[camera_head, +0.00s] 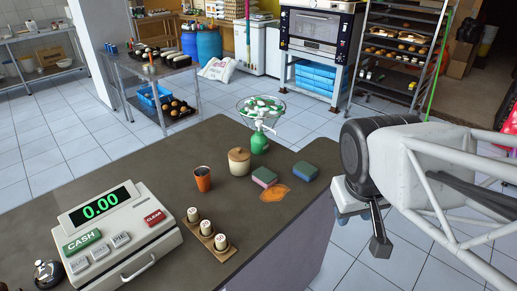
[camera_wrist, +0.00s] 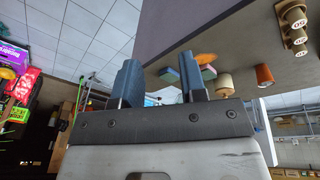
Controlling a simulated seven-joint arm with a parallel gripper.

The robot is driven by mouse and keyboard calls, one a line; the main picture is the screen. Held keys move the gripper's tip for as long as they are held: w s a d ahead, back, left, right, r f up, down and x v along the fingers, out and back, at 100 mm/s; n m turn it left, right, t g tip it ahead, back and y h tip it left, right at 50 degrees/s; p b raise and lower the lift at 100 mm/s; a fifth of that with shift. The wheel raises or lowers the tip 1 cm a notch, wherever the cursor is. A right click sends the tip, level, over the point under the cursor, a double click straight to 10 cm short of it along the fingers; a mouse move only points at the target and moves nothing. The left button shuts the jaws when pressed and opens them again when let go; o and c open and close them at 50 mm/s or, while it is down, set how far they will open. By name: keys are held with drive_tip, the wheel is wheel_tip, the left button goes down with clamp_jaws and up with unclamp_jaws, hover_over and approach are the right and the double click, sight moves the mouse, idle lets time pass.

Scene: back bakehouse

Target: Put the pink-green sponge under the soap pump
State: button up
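The pink-green sponge (camera_head: 264,177) lies on the dark counter in the head view, just in front of the soap pump (camera_head: 260,143), a green bottle with a pale top standing upright. The sponge also shows in the wrist view (camera_wrist: 208,72), small and partly seen beyond my fingers. My gripper (camera_head: 376,232) is off the counter's right side in the head view, well apart from the sponge. In the wrist view my gripper (camera_wrist: 159,82) has its two blue-grey fingers spread with nothing between them. I cannot make out the pump in the wrist view.
A blue-green sponge (camera_head: 305,172), an orange leaf-shaped piece (camera_head: 274,193), a lidded jar (camera_head: 239,162) and an orange cup (camera_head: 203,179) stand close by. A wire bowl (camera_head: 262,107) is behind the pump. A cash register (camera_head: 118,235) and small pots (camera_head: 207,228) occupy the left.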

drive_tip(key=w+n, duration=0.2)
drive_tip(key=w+a+f+n+h, duration=0.1)
drive_tip(key=w+n, duration=0.1)
drive_tip(key=w+a+f+n+h, duration=0.1)
drive_tip(key=w+n, duration=0.1)
drive_tip(key=shift+a, duration=0.15)
clamp_jaws()
drive_tip(key=w+a+f+n+t, duration=0.2)
drive_tip(key=w+a+f+n, duration=0.3)
drive_tip(key=w+a+n, duration=0.3)
drive_tip(key=w+a+f+n+t+h, duration=0.1)
drive_tip(key=w+a+f+n+t, duration=0.2)
drive_tip(key=a+n, duration=1.2)
drive_tip(key=w+f, duration=0.2)
drive_tip(key=w, duration=0.2)
drive_tip(key=shift+w+a+t, duration=0.2)
drive_tip(key=shift+w+t, duration=0.1)
drive_tip(key=shift+w, duration=0.05)
